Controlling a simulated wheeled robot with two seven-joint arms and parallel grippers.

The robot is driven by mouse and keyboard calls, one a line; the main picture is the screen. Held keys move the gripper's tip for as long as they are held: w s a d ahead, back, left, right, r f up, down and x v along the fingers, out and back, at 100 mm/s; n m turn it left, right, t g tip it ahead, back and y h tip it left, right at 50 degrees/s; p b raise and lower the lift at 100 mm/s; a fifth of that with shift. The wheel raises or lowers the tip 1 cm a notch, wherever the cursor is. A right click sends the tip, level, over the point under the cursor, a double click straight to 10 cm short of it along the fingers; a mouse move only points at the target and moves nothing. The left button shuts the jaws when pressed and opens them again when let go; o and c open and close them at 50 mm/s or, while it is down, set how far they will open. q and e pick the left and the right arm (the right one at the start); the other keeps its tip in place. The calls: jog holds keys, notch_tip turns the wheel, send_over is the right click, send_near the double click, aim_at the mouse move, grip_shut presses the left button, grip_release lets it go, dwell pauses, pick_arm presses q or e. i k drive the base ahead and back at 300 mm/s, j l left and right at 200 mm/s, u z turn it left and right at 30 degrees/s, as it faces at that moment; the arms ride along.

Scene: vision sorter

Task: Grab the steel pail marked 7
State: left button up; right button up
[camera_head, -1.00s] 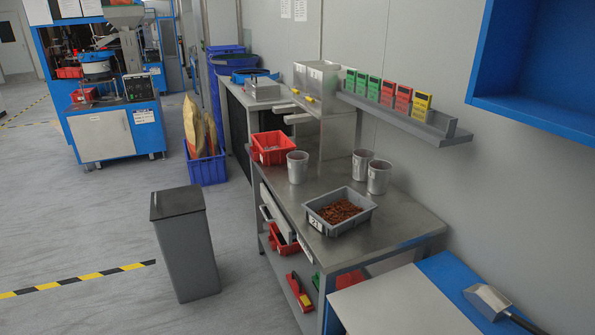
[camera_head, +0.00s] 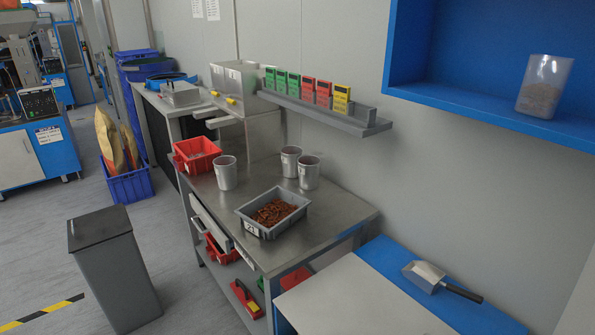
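Three steel pails stand upright on the steel table (camera_head: 335,217). One pail (camera_head: 226,173) is at the left, beside the red bin. A second pail (camera_head: 290,161) is farther back near the wall, and a third pail (camera_head: 309,172) stands close in front of it to the right. No number can be read on any pail from here, so I cannot tell which is marked 7. Neither of my grippers is in view.
A grey tray marked 21 (camera_head: 252,230) with brown pieces sits in front of the pails. A red bin (camera_head: 183,163) is at the table's left. A grey waste bin (camera_head: 118,280) stands on the floor. A scoop (camera_head: 428,276) lies on the blue surface at right.

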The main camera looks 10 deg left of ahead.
aim_at(227, 173)
jog(key=z, duration=0.5)
jog(key=j+z, duration=0.15)
jog(key=z, duration=0.85)
jog(key=j+z, duration=0.1)
jog(key=z, duration=0.9)
jog(key=k+z, duration=0.1)
jog(key=z, duration=0.25)
jog(key=k+j+z, duration=0.1)
jog(key=z, duration=0.25)
jog(key=k+z, duration=0.1)
jog(key=z, duration=0.2)
jog(key=k+j+z, duration=0.1)
jog(key=k+z, duration=0.25)
jog(key=k, duration=0.2)
jog(key=k+l+z, duration=0.1)
jog(key=k+z, duration=0.25)
jog(key=k, duration=0.2)
jog(key=k+j+u, duration=0.2)
jog(key=k, duration=0.2)
jog(key=k+u, duration=0.2)
jog(key=k, duration=0.2)
jog(key=u, duration=0.45)
jog(key=k+j+u, duration=0.1)
jog(key=u, duration=0.4)
jog(key=j+u, duration=0.1)
jog(key=u, duration=0.35)
jog(key=k, duration=0.05)
